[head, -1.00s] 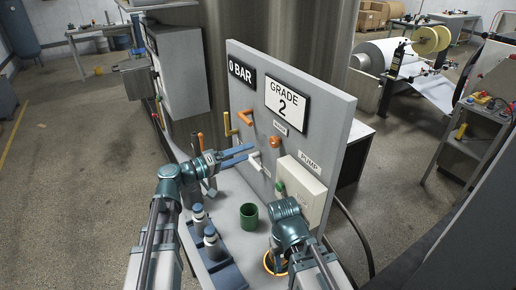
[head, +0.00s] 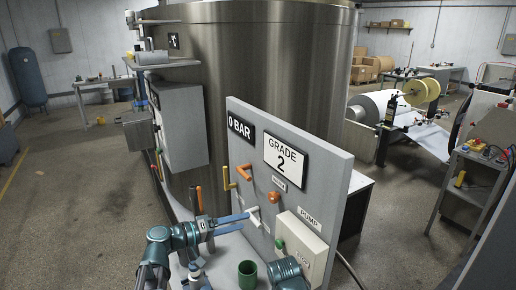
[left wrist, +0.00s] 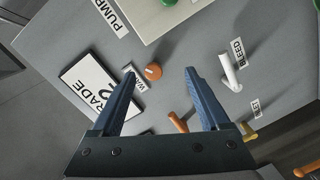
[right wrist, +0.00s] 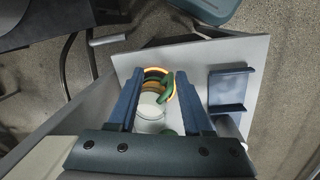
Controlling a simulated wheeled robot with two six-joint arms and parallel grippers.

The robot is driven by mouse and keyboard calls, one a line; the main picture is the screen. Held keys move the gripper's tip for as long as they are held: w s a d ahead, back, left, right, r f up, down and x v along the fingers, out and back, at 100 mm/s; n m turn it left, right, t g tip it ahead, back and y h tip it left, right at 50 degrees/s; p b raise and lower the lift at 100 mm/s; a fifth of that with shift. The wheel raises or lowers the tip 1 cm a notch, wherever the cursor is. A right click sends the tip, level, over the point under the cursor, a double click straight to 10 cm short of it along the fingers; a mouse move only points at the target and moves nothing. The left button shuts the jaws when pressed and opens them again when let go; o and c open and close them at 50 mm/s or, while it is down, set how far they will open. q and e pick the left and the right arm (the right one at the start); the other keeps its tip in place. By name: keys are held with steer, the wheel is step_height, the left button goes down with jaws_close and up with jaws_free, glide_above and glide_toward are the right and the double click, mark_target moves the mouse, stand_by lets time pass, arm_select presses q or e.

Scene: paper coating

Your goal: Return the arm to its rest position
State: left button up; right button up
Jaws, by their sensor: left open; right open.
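My left gripper (head: 246,222) is open and empty in front of the grey panel (head: 335,180), close to the white lever (head: 254,217). In the left wrist view its two fingers (left wrist: 160,75) stand apart, with the orange knob (left wrist: 153,72) beyond them and the white BLEED lever (left wrist: 231,75) to the right. My right arm (head: 287,272) shows at the bottom edge of the head view, its fingers hidden. In the right wrist view the right gripper (right wrist: 160,80) is open above a pale jar (right wrist: 151,105) with a green handle and a glowing orange ring; contact cannot be told.
A green cup (head: 247,274) stands on the bench before the panel. The PUMP box (head: 303,245) is on the panel's right part. A blue holder (right wrist: 230,88) sits beside the jar. A large steel tank (head: 270,70) is behind the panel. Open floor lies at left.

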arm_select(q)
steer(key=s+d+f+m+g+y, duration=0.2)
steer(key=s+d+f+g+y, duration=0.25)
steer(key=s+f, duration=0.35)
steer(key=s+d+f+m+g+y, duration=0.2)
steer(key=s+d+f+g+y, duration=0.3)
steer(key=f, duration=0.4)
steer(key=s+a+f+y, duration=0.2)
steer(key=s+a+y, duration=0.4)
steer(key=shift+a+f+t, duration=0.2)
steer(key=shift+f+t, duration=0.1)
steer(key=shift+t, duration=0.15)
